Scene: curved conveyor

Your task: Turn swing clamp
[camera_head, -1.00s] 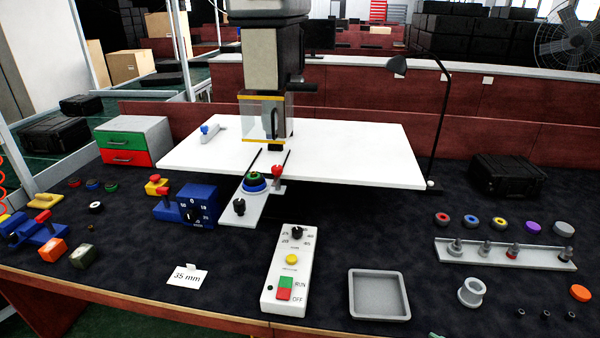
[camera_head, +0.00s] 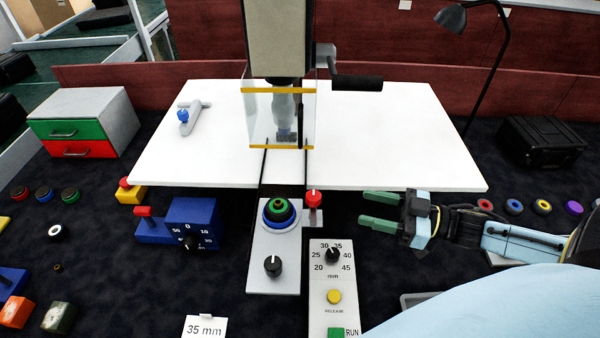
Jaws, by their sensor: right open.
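A small grey clamp with a red knob (camera_head: 313,199) stands at the right edge of a light sliding plate (camera_head: 262,254); it looks like the swing clamp. My left gripper is not in view.
A press with a clear guard (camera_head: 262,118) and a black handle (camera_head: 357,83) stands over the white table (camera_head: 400,140). A control panel (camera_head: 317,285) lies in front of the clamp. A blue dial box (camera_head: 195,222) is left of the plate.

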